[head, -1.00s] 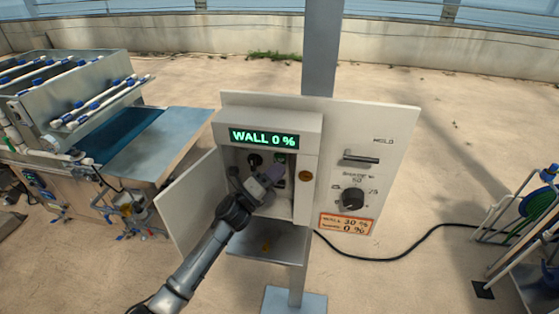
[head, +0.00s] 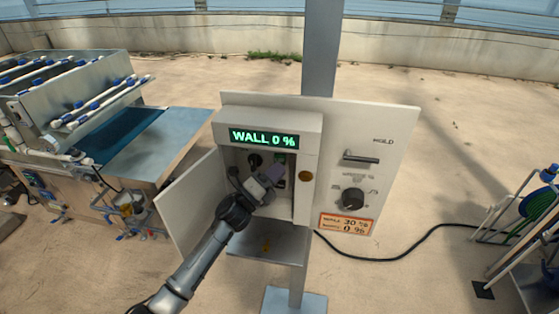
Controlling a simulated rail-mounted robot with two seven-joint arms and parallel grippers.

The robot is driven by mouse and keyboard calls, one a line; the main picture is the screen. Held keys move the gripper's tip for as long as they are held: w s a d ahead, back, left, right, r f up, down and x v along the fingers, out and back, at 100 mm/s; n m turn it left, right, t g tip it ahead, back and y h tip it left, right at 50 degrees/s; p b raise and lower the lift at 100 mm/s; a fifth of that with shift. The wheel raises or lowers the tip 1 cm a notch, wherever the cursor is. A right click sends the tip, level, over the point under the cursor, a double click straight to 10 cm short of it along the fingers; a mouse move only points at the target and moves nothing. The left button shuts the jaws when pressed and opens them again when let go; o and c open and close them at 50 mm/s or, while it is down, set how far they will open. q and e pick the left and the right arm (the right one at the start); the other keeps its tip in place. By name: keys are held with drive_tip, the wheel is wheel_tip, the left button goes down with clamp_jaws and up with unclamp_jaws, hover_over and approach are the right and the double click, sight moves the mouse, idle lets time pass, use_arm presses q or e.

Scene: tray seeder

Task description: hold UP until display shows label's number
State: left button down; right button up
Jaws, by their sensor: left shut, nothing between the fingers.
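The display (head: 264,138) on the white control box reads "WALL 0 %" in green. The orange label (head: 346,224) on the panel's lower right shows 30 % on its upper line and 0 % on its lower line; the words are hard to read. My left gripper (head: 272,176) is shut and empty, with its tip inside the box's open recess. Dark round buttons (head: 255,160) show in the recess behind it. The gripper hides part of the recess, and I cannot tell which button is UP or whether the tip touches one. My right gripper is not in view.
The box's door (head: 190,208) stands open to the left of the arm. A lever handle (head: 361,157) and a black knob (head: 352,198) sit on the panel (head: 395,150). A small shelf (head: 268,247) is below the box. A seeder machine stands left, a hose rack right.

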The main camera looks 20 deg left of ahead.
use_arm(q)
drive_tip(key=shift+w, duration=0.15)
idle(0.5)
drive_tip(key=shift+w+b, duration=0.3)
drive_tip(key=shift+b, duration=0.1)
drive_tip(key=shift+w+a, duration=0.1)
drive_tip(key=shift+w, duration=0.1)
idle(0.5)
drive_tip(key=shift+w+b, duration=0.15)
drive_tip(key=shift+b, duration=0.25)
idle(0.3)
idle(0.8)
idle(3.8)
